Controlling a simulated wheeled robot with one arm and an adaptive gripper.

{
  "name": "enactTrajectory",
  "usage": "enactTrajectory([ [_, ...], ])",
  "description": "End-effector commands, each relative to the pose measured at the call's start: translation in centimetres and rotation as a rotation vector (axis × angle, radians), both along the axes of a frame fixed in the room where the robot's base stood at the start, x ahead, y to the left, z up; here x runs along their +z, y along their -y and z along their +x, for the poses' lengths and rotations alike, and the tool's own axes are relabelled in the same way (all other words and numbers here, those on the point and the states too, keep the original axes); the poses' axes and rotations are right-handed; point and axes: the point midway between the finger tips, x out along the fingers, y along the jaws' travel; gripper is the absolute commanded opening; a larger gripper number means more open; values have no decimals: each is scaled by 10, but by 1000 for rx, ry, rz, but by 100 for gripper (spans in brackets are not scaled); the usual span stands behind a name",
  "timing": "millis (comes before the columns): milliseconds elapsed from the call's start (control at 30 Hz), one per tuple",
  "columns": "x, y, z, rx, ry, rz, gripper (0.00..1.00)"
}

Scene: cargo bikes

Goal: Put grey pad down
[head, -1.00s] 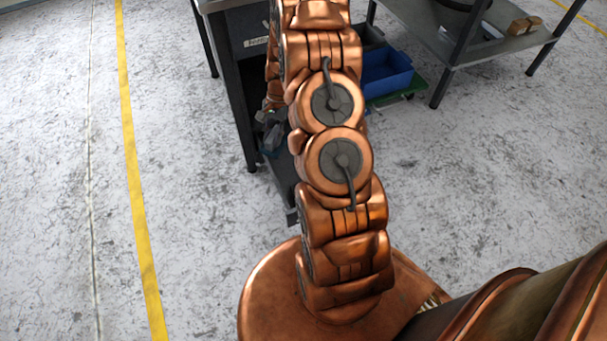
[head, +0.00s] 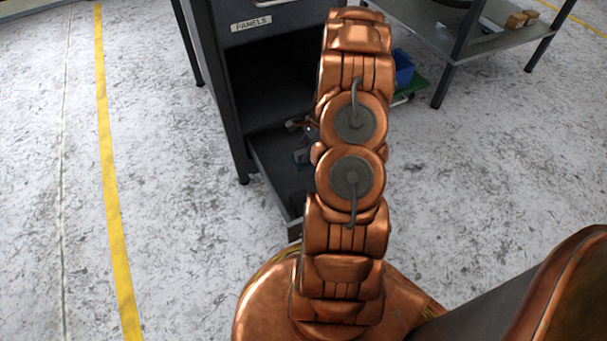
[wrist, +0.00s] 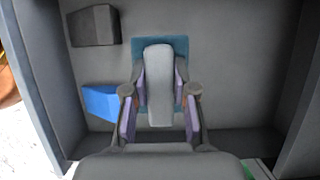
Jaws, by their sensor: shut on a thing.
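In the wrist view, the light grey pad (wrist: 158,88) is between the purple-lined fingers of my gripper (wrist: 160,84), which is shut on it. It is long with a rounded end. Behind it is a flat teal square (wrist: 174,45) on the grey floor of an open drawer or tray; I cannot tell whether the pad touches it. In the head view, my arm hides most of the gripper and the pad. The open drawer (head: 262,155) sticks out low from the dark cabinet.
A dark grey block (wrist: 94,26) and a blue block (wrist: 101,102) lie left of the pad in the drawer. Drawer walls stand on both sides. The cabinet has a "PANELS" label (head: 251,24). A metal table (head: 495,45) stands at the back right. Floor on the left is clear.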

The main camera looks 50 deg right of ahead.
Motion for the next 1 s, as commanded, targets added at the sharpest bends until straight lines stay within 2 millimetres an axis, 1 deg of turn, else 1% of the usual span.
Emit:
enactTrajectory([
  [33,-10,0,-1,-1,-1,1,0],
  [200,-40,1,-1,-1,-1,0,0],
  [300,-51,0,-1,1,-1,2,0],
  [467,-62,-1,0,3,-1,1,0],
  [633,-85,-1,0,4,0,1,0],
  [733,-89,-1,1,4,1,0,0],
  [1000,-89,-1,1,4,0,0,0],
])
